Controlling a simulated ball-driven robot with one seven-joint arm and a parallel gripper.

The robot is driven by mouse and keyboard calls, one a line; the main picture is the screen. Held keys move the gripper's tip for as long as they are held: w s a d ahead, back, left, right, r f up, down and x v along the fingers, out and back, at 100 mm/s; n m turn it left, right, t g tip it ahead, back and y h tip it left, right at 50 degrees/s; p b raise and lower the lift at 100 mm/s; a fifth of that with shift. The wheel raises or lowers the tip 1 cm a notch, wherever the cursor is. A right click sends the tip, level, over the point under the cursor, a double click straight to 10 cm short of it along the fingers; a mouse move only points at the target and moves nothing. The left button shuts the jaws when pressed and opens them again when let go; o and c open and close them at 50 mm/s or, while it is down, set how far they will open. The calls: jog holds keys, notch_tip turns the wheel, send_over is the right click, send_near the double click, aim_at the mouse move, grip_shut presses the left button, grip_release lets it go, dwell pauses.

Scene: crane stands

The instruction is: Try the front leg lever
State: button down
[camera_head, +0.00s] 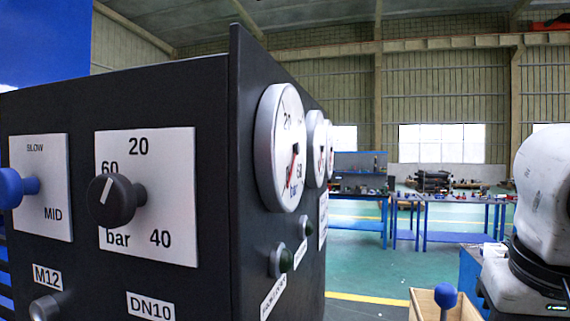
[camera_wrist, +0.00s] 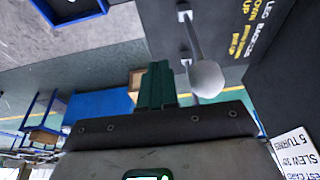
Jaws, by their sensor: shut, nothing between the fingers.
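In the wrist view, my gripper (camera_wrist: 158,70) points up the picture with its green fingers together and nothing between them. A lever with a white ball end (camera_wrist: 207,78) and a grey rod stands just right of the fingers, apart from them in the picture. Its rod rises from a dark panel (camera_wrist: 228,20) with a partly legible label (camera_wrist: 250,28) that seems to read "LEG BACK" and "UP". A second pale rod or lever shows partly behind the gripper. I cannot tell which one is the front leg lever. My gripper is out of the head view.
Green floor and blue workbenches (camera_head: 460,215) lie beyond.

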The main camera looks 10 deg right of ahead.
notch_tip(320, 180, up, 10)
jog(key=p, duration=0.7)
